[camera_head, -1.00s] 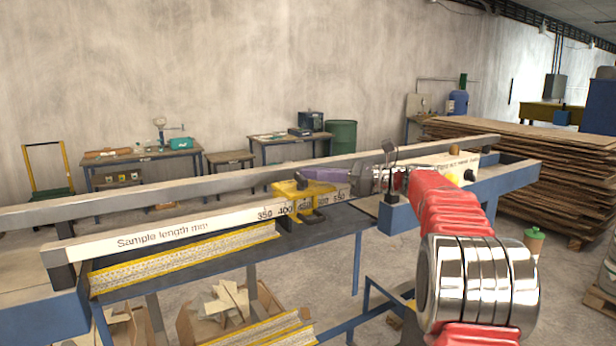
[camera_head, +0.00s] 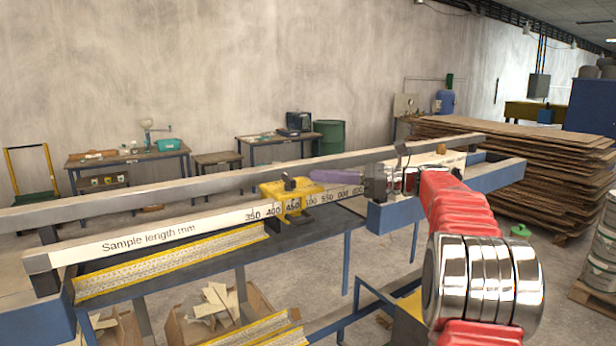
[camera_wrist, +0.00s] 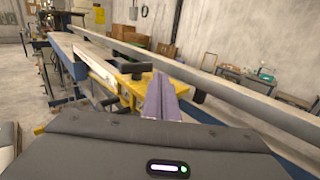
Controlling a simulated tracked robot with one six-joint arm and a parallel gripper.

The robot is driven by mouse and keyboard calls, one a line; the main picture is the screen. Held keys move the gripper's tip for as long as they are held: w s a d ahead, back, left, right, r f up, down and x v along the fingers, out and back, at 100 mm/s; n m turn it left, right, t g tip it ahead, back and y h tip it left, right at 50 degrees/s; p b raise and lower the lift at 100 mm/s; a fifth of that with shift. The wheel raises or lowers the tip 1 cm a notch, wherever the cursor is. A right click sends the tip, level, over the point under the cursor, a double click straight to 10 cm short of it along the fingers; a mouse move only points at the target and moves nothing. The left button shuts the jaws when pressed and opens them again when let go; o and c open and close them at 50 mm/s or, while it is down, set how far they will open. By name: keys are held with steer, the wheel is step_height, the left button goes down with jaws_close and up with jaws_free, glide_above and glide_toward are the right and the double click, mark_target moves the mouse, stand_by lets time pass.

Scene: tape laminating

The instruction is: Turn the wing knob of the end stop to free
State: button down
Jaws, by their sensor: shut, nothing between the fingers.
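The end stop is a yellow block (camera_head: 285,197) clamped on the scaled rail, near the 450 mark in the head view. Its black wing knob (camera_head: 289,183) stands on top. In the wrist view the yellow block (camera_wrist: 137,92) lies just beyond my fingers, with the dark knob (camera_wrist: 130,68) upper left of the tips. My gripper (camera_head: 313,176) has purple fingers, shut and empty, right of the knob and apart from it in the head view. The fingers also show in the wrist view (camera_wrist: 160,80). The knob's exact turn angle is hard to tell.
A long grey bar (camera_head: 130,196) runs behind the white scale rail (camera_head: 170,232). A yellow-edged trough (camera_head: 175,262) lies below. Stacked boards (camera_head: 520,165) stand at the right. Work tables (camera_head: 125,165) line the back wall.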

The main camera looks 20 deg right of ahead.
steer(key=v, duration=0.8)
steer(key=c, duration=2.5)
jaws_free()
steer(key=shift+s+f, duration=0.1)
